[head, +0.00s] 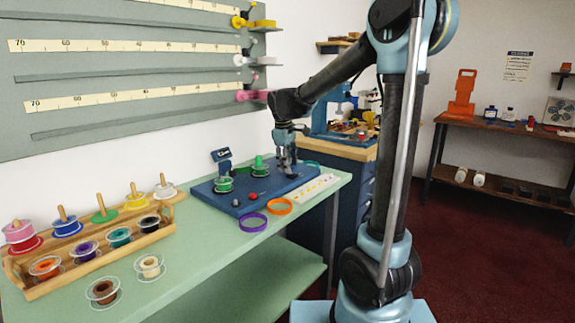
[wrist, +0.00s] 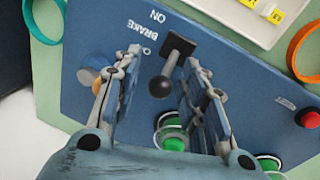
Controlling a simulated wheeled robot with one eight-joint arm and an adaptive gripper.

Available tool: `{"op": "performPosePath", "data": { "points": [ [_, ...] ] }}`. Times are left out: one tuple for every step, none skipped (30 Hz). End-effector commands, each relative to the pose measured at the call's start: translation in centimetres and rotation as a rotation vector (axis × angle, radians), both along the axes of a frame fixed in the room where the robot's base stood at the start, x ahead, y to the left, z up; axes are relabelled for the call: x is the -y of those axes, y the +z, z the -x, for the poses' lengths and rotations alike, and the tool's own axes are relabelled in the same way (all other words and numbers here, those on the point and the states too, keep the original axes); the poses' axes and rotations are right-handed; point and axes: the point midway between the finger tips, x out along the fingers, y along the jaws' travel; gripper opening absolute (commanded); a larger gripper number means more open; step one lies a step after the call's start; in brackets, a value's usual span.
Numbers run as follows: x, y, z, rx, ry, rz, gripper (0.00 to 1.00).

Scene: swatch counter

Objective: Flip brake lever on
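The brake lever (wrist: 162,87) is a black ball knob on a short stalk rising from a black square base. In the wrist view it lies between the two fingers of my gripper (wrist: 161,62), with no clear contact on either side. My gripper is open, pointing down over the blue winder board (wrist: 245,45).
Green spools (head: 224,184) and a red button (head: 253,196) are on the board. A wooden spool rack (head: 95,240) stands at left.

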Motion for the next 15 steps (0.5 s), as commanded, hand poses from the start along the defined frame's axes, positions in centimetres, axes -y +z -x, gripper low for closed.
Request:
{"op": "performPosePath", "data": {
  "points": [
    [0.0,0.01,-0.01,0.0,0.0,0.0,0.39],
    [0.0,0.01,-0.01,0.0,0.0,0.0,0.39],
    [0.0,0.02,-0.01,0.0,0.0,0.0,0.39],
    [0.0,0.02,-0.01,0.0,0.0,0.0,0.32],
    [0.0,0.02,-0.01,0.0,0.0,0.0,0.25],
    [0.0,0.03,0.0,0.0,0.0,0.0,0.16],
    [0.0,0.03,0.0,0.0,0.0,0.0,0.09],
    [0.02,0.03,-0.01,0.0,0.0,0.0,0.03],
    [0.02,0.04,-0.03,0.001,0.0,0.0,0.0],
    [0.02,0.04,-0.05,0.001,0.0,0.0,0.0],
    [0.03,0.05,-0.05,0.001,0.0,0.0,0.0],
    [0.04,0.06,-0.07,0.002,0.0,0.001,0.0],
    [0.05,0.06,-0.09,0.002,-0.001,0.001,0.0],
    [0.05,0.07,-0.1,0.002,-0.001,0.001,0.0],
    [0.07,0.09,-0.1,0.004,-0.001,-0.001,0.0]
  ]
}}
